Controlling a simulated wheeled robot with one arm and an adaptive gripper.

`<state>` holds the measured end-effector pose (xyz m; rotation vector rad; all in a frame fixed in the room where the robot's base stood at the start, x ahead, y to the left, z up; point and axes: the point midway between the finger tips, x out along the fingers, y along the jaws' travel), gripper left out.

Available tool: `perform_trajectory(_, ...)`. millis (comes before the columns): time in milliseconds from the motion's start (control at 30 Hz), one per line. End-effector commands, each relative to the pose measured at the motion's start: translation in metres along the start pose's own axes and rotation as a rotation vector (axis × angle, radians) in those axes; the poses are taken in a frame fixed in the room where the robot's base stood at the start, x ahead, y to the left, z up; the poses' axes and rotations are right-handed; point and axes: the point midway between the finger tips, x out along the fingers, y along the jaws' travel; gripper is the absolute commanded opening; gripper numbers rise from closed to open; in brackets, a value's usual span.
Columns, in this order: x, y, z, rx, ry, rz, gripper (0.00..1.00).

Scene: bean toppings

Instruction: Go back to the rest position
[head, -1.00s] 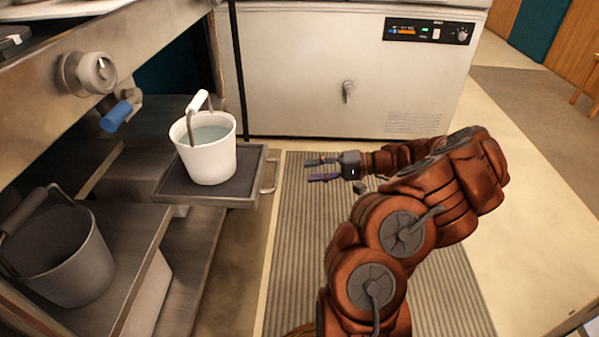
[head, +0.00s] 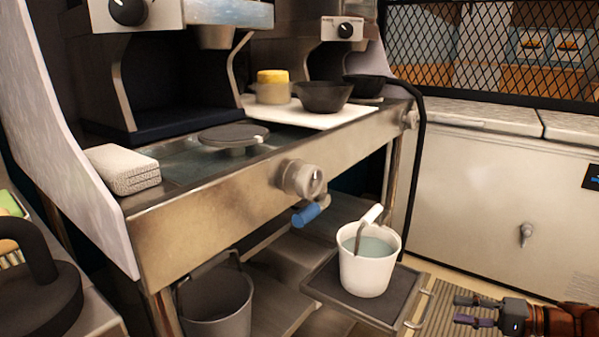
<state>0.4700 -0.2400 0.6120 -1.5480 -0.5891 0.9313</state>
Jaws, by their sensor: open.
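My gripper (head: 464,311) is at the lower right of the head view. Its two dark fingers point left and stand apart, with nothing between them. Only the end of my orange arm shows; the rest is cut off by the frame edge. To the left of the gripper, a white bucket (head: 366,272) with liquid in it stands upright on a dark pull-out tray (head: 327,283). A clear gap lies between the gripper and the bucket.
A steel counter (head: 230,203) with a valve (head: 300,178) and blue-handled tap (head: 308,213) overhangs the tray. A grey bucket (head: 217,302) sits below it. Black bowls (head: 324,97) and a yellow-topped container (head: 273,87) stand on the counter. A white chest (head: 480,190) is at the right.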

Motion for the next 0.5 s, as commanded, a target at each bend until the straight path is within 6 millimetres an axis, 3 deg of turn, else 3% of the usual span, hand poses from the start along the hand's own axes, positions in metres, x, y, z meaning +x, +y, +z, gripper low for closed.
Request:
perform_trajectory(33, 0.013, -0.037, 0.01, -0.019, -0.056, 0.018, 0.41)
perform_trajectory(100, 0.03, -0.074, 0.026, -0.042, -0.126, 0.052, 0.41)
perform_trajectory(300, 0.073, -0.157, 0.081, -0.098, -0.313, 0.173, 0.41)
perform_trajectory(500, 0.096, -0.222, 0.145, -0.155, -0.469, 0.323, 0.41)
